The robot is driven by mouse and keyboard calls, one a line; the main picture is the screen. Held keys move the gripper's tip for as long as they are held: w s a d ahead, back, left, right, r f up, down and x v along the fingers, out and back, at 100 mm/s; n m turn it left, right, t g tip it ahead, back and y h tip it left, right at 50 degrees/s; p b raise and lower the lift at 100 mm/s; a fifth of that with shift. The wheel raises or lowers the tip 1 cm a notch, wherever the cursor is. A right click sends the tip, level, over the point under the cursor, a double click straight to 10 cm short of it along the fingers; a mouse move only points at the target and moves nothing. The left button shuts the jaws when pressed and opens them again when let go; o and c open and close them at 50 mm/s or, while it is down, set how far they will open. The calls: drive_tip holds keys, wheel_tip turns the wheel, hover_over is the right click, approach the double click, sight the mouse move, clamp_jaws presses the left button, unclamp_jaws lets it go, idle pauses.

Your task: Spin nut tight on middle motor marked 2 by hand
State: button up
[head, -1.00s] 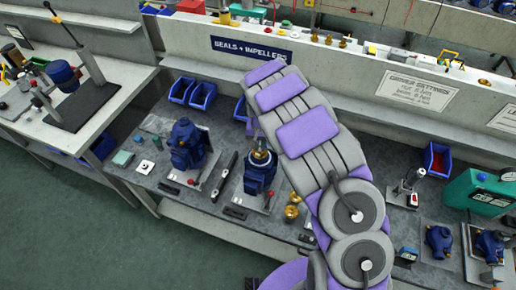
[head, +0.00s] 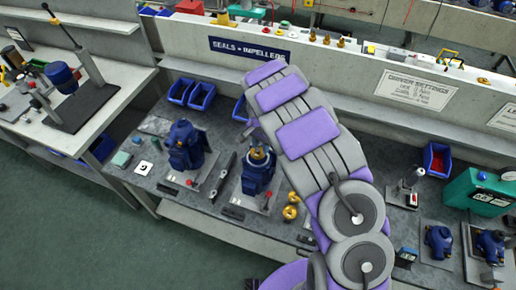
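A blue motor (head: 257,178) stands upright on a grey plate on the bench, just left of my arm. A pale metal ring or collar shows at its top; I cannot make out a separate nut or a number on it. Another blue motor (head: 186,150) stands to its left. My purple and grey arm reaches up over the bench and covers what lies right of the motor. A small grey part of it shows just above the motor. My gripper is hidden behind the arm, so neither its fingers nor any hold shows.
Brass parts (head: 290,212) sit right of the motor, close to my arm. Blue bins (head: 202,95) stand behind. Smaller blue pumps (head: 438,241) and a green case (head: 480,192) are at right.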

sight(259, 149)
drive_tip(key=shift+a, duration=0.4)
drive_tip(key=shift+r+p, duration=0.5)
drive_tip(key=shift+r, duration=1.75)
drive_tip(key=shift+d+r, duration=0.1)
drive_tip(key=shift+d, duration=0.05)
drive_tip(key=s+d+r+n+b, duration=0.1)
drive_tip(key=s+d+r+b, duration=0.1)
drive_tip(key=s+d+r, duration=0.5)
drive_tip(key=s+d+r+n+b, duration=0.15)
drive_tip(key=s+d+r, duration=0.3)
drive_tip(key=s, duration=0.45)
drive_tip(key=s+n+g+b, duration=0.1)
drive_tip(key=s+n+b, duration=0.3)
drive_tip(key=s, duration=2)
drive_tip(key=shift+s+a+r+n+g, duration=0.25)
drive_tip(key=shift+s+n+g, duration=0.15)
drive_tip(key=shift+n, duration=0.15)
